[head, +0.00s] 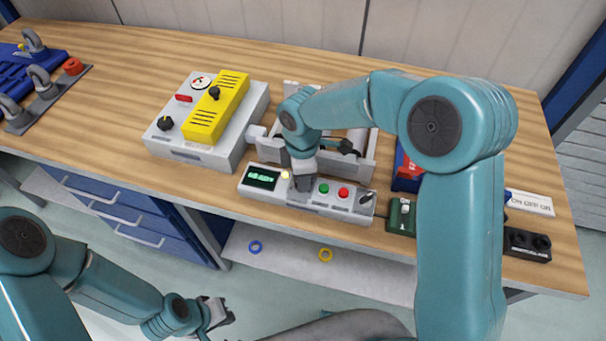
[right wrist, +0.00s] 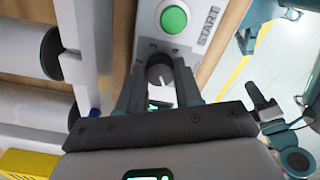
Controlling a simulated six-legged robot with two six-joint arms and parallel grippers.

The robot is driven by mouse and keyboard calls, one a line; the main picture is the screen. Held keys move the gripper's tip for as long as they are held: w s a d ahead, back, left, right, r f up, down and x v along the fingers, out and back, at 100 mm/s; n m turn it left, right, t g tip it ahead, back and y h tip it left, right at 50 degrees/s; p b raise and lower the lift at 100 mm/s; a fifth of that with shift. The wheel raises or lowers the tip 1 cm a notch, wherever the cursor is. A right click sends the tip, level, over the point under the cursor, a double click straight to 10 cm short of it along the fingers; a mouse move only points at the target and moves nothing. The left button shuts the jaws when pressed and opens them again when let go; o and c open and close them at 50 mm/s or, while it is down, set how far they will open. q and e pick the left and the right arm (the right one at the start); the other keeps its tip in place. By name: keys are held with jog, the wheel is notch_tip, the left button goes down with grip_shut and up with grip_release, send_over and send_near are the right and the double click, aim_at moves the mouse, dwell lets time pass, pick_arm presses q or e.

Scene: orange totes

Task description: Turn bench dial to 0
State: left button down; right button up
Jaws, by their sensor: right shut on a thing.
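The bench control box (head: 330,207) is a light grey panel near the front edge of the bench, with a lit green display (head: 262,178), a green button and a red button. My right gripper (right wrist: 162,80) is shut on the dial, one finger on each side. In the head view this gripper (head: 300,186) hides the dial. I cannot read its setting. My left gripper (head: 220,313) is open and empty, off the bench.
A grey box with a yellow cover (head: 217,107) stands to the left, with a black knob. A grey fixture (head: 365,165) is just behind the panel. A green switch box (head: 401,216) and black socket (head: 527,245) are to the right. Two rings lie on the lower shelf.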

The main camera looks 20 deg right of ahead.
jog(key=o, duration=1)
jog(key=shift+a+f, duration=0.1)
jog(key=shift+a, duration=0.1)
jog(key=shift+o, duration=0.2)
jog(key=shift+w+a, duration=0.1)
jog(key=shift+d, duration=0.2)
notch_tip(320, 180, up, 16)
jog(key=shift+a+r, duration=0.15)
jog(key=shift+r, duration=0.05)
